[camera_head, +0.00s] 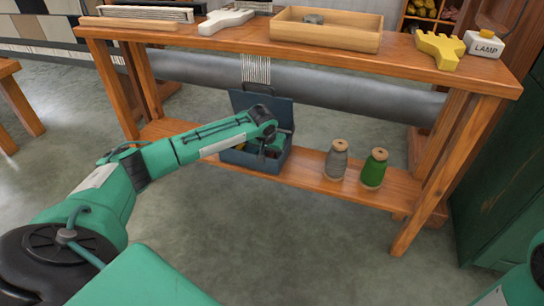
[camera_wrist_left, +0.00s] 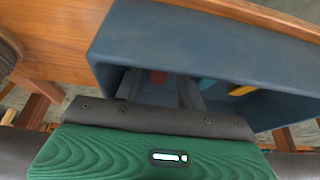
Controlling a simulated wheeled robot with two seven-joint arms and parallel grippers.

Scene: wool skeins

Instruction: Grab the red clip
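A blue toolbox (camera_head: 246,160) with its lid raised stands on the lower shelf of the wooden bench. My left gripper (camera_head: 267,146) reaches down into it and is mostly hidden by the wrist and the box wall. In the left wrist view, the two grey fingers (camera_wrist_left: 160,88) stand apart inside the box. A small red piece (camera_wrist_left: 158,76), perhaps the red clip, shows between and beyond the fingertips, partly hidden by the box edge. I cannot tell whether it touches them. My right gripper is out of view.
A yellow piece (camera_wrist_left: 242,90) lies in the box, right of the fingers. A grey spool (camera_head: 336,160) and a green spool (camera_head: 374,169) stand right of the box. The bench top (camera_head: 235,39) overhangs the shelf, with a grey roller (camera_head: 340,95) behind.

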